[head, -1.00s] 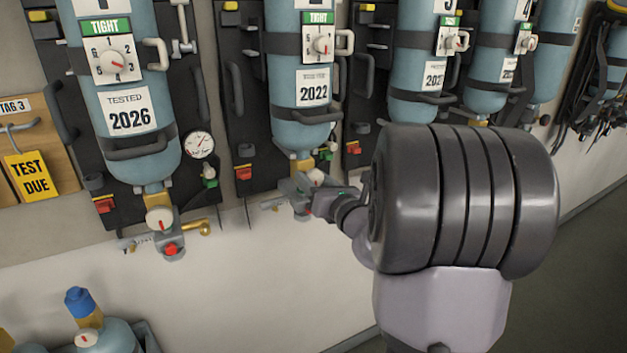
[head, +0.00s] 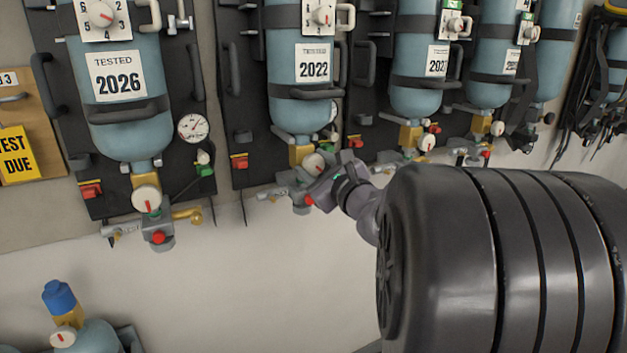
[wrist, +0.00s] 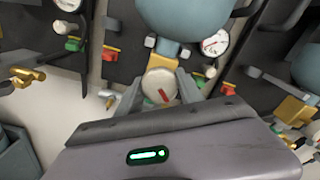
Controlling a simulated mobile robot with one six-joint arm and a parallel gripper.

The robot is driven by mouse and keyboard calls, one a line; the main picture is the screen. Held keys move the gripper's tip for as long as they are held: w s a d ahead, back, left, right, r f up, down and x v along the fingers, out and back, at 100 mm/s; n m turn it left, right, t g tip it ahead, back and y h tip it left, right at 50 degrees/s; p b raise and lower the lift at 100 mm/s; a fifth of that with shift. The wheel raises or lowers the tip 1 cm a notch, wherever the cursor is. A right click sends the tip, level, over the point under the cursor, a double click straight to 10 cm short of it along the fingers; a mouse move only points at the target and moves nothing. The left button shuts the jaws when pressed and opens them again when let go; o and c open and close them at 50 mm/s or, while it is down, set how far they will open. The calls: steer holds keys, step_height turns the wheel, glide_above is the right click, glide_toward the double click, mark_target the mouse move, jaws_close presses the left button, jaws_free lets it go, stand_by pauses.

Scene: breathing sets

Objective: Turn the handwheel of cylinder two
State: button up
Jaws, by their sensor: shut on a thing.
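The second cylinder from the left (head: 305,100) is blue, with a "2022" label on its front; its number plate is out of frame. Its handwheel (head: 314,163) is a white round knob with a red mark, below a brass neck. My gripper (head: 313,182) reaches it from the right. In the wrist view the handwheel (wrist: 159,87) sits between the two grey fingers of my gripper (wrist: 160,92), which are shut on its sides. The red mark there slants from upper left to lower right. The finger contacts are partly hidden.
A "2026" cylinder (head: 120,90) hangs on the left, with its own handwheel (head: 146,199) and gauge (head: 193,127). More cylinders (head: 418,60) hang on the right. Another cylinder with a blue cap (head: 59,297) stands low at left. The wall below the rack (head: 270,280) is bare.

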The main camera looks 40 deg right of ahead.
steer(key=shift+f+n+b, duration=0.1)
steer(key=shift+n+b, duration=1.3)
steer(key=shift+b, duration=0.35)
steer(key=o, duration=1.4)
steer(key=p+v, duration=0.2)
steer(key=v, duration=1.5)
steer(key=shift+s+p, duration=0.25)
steer(key=shift+p, duration=0.1)
stand_by(2.8)
